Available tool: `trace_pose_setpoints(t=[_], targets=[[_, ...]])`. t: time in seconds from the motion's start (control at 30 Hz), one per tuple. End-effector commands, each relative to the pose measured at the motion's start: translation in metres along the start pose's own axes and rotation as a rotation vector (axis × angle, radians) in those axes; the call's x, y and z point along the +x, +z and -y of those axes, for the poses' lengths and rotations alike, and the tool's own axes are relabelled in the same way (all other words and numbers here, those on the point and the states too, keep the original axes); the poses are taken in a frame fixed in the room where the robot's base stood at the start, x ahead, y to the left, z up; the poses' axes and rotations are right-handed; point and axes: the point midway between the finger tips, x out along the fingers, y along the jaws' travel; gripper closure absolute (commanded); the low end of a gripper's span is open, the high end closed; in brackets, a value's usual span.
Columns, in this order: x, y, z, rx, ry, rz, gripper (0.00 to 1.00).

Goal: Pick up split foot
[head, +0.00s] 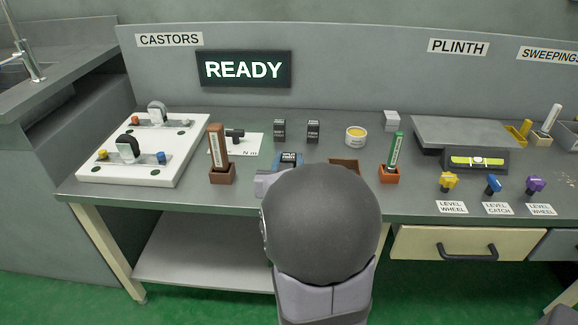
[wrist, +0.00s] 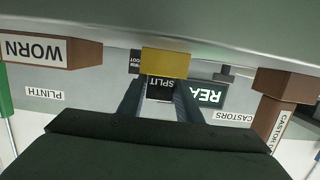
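The split foot (wrist: 160,90) is a small dark block with a SPLIT label, upside down in the wrist view. In the head view its label (head: 289,158) shows just above my arm, with blue beside it; its lower part is hidden. My gripper (wrist: 158,84) points at it, with its two dark fingers apart, one at each side of the block. I cannot tell whether they touch it. A yellow block (wrist: 165,63) shows by the label in the wrist view.
A brown WORN box (wrist: 78,53) stands to one side. Two dark blocks (head: 279,130) (head: 313,131) and a yellow-rimmed tub (head: 356,137) stand behind. A white castor board (head: 150,165) lies left.

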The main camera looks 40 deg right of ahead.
Motion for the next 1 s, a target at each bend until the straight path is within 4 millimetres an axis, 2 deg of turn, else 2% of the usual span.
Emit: trace_pose_setpoints(t=[0.03,0.1,0.47,0.57,1.0], targets=[[0.000,0.000,0.000,0.000,0.000,0.000,0.81],[0.000,0.000,0.000,0.000,0.000,0.000,0.95],[-0.001,-0.006,0.000,0.000,0.000,-0.003,0.96],[-0.003,-0.016,0.000,0.000,0.001,-0.002,0.96],[-0.017,-0.084,0.000,0.001,0.000,-0.003,0.96]])
